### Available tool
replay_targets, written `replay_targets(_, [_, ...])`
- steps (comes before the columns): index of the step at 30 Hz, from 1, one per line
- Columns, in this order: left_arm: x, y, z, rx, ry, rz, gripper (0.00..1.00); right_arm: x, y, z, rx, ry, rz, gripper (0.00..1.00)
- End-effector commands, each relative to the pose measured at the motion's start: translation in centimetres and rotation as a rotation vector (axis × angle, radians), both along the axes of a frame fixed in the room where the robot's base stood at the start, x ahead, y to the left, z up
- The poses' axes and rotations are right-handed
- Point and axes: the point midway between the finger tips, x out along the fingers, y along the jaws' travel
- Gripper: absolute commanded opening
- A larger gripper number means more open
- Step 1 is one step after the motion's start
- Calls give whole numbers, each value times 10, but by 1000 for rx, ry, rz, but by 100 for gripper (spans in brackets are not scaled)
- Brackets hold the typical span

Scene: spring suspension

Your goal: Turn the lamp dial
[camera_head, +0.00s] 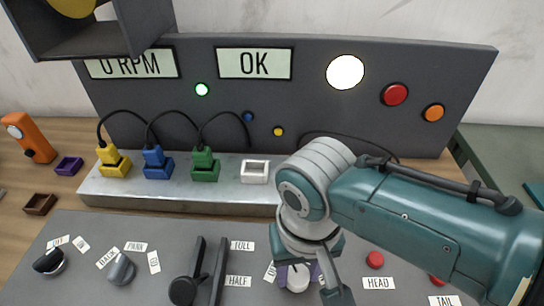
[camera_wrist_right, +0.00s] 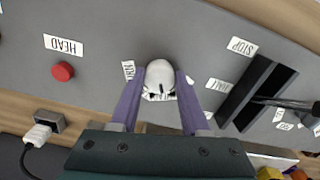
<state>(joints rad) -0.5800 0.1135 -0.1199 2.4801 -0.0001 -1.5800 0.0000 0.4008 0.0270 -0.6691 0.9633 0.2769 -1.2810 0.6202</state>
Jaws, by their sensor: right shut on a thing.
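The lamp dial is a white round knob (camera_wrist_right: 160,72) on the grey sloped panel, with small labels around it, one of them partly hidden. In the head view only a bit of the white knob (camera_head: 298,283) shows below my right wrist. My right gripper (camera_wrist_right: 162,84) has its two purple fingers on either side of the knob and is shut on it. In the head view my right gripper (camera_head: 294,275) is mostly hidden by its own wrist. My left gripper is not in view.
A lever in a slot (camera_head: 190,285) marked FULL and HALF stands left of the dial. Red buttons (camera_head: 375,260) are to the right, near HEAD and TAIL. Behind is a metal ledge (camera_head: 100,193) with coloured plugs and a board with a lit white lamp (camera_head: 345,72) and an OK display (camera_head: 254,64).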

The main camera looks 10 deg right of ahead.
Motion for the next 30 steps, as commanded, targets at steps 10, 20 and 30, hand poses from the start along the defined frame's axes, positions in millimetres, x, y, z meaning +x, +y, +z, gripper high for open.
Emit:
replay_targets(10, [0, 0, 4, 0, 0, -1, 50, 1, 0, 0, 0, -1, -70, 0])
replay_targets(20, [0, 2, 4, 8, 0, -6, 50, 1, 0, 0, 0, -2, -71, 0])
replay_targets(30, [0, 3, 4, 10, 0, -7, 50, 1, 0, 0, 0, -1, -71, 76])
